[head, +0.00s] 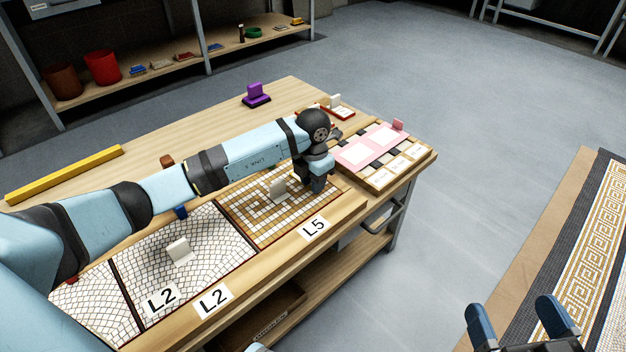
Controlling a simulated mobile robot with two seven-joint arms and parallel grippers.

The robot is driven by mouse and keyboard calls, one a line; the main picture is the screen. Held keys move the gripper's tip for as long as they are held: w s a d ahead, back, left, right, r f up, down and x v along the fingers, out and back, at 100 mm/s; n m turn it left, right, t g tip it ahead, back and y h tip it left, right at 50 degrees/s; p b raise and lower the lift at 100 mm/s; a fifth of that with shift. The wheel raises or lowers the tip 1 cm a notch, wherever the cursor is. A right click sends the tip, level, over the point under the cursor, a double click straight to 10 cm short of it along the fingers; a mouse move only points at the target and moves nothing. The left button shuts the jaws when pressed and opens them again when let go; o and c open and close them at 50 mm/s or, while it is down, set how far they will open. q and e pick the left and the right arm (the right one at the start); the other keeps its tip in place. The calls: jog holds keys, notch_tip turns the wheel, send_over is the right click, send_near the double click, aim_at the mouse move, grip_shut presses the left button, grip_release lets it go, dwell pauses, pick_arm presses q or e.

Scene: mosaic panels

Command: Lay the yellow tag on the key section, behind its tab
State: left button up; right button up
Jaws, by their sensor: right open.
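A brown-and-white mosaic panel with a key-like pattern, labelled L5 (250,238), lies on the bench, and I take it for the key section. My right gripper (520,325) is open and empty at the lower right, away from the bench. I cannot pick out the yellow tag for certain; small cream cards with yellowish edges (381,177) lie at the bench's right end.
A tray with pink sheets (358,152) is at the right end. A purple block (257,94) and yellow bar (66,173) are at the back. A gold-patterned strip (590,235) lies right.

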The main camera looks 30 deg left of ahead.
pick_arm(q)
notch_tip(320, 180, up, 5)
jog(key=p, duration=0.2)
jog(key=shift+r+p, duration=0.2)
jog(key=shift+p, duration=0.15)
notch_tip(320, 180, up, 4)
jog(key=shift+f+p, duration=0.2)
jog(key=shift+p, duration=0.55)
jog(key=shift+r+p, duration=0.55)
jog(key=shift+r, duration=1.15)
pick_arm(e)
jog(key=shift+s+a+r+m, duration=0.25)
jog(key=shift+s+r+m, duration=0.15)
jog(key=shift+r+m, duration=0.3)
jog(key=shift+s+a+r+m, duration=0.2)
jog(key=shift+s+r+m, duration=0.25)
jog(key=shift+r, duration=0.3)
jog(key=shift+w, duration=0.1)
